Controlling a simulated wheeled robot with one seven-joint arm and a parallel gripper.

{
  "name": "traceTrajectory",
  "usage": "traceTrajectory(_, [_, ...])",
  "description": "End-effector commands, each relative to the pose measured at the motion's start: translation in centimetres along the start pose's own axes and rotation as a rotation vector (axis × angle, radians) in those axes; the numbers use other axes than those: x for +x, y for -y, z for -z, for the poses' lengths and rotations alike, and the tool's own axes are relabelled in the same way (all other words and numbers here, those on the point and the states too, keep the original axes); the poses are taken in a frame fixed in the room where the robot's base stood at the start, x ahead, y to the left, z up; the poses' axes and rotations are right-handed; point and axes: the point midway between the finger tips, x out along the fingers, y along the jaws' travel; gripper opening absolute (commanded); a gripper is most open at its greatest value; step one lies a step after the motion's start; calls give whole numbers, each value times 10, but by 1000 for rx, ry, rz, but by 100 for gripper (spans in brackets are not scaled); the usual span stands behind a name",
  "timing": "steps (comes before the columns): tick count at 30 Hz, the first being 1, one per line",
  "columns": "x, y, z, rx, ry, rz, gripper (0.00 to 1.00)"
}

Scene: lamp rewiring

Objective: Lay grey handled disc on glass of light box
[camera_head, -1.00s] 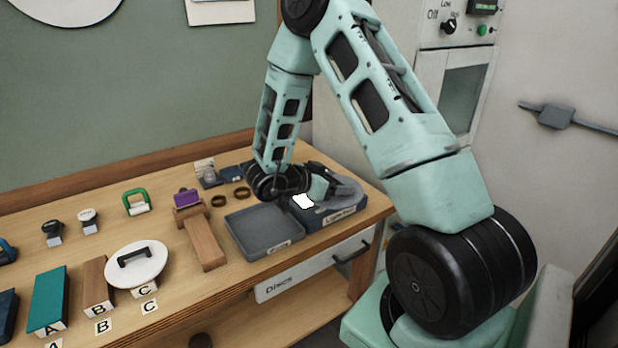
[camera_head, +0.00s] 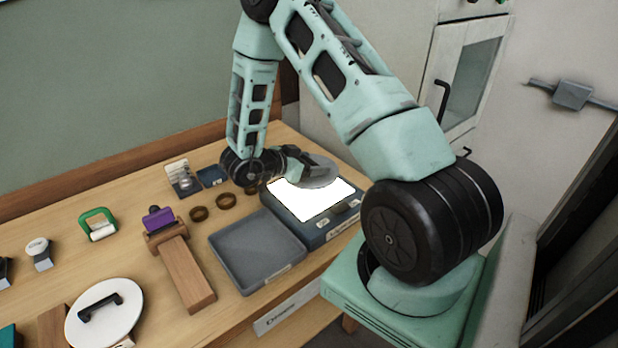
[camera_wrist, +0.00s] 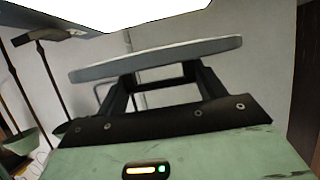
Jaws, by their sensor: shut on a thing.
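The grey disc (camera_head: 322,170) is in my gripper (camera_head: 300,164), over the back right part of the light box. In the wrist view the disc (camera_wrist: 155,58) shows nearly edge-on between my fingers and the bright glass. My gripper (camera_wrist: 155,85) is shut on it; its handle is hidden. The light box (camera_head: 322,232) is a dark blue box with a lit white glass (camera_head: 308,200). Whether the disc touches the glass I cannot tell. The glass also glares across the top of the wrist view (camera_wrist: 125,12).
An empty grey tray (camera_head: 257,250) stands left of the light box. Two dark rings (camera_head: 226,201) and a wooden stand with a purple piece (camera_head: 180,272) are further left. A white handled disc (camera_head: 103,315) lies at the front left. A cabinet stands behind.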

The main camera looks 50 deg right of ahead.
Motion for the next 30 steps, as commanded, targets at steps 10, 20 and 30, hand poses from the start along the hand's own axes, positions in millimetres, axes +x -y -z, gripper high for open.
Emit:
traceTrajectory(10, [12, -1, -29, -2, 0, -2, 41])
traceTrajectory(20, [22, 0, -52, 3, -1, 0, 41])
traceTrajectory(30, [23, 0, -55, 2, 0, 0, 75])
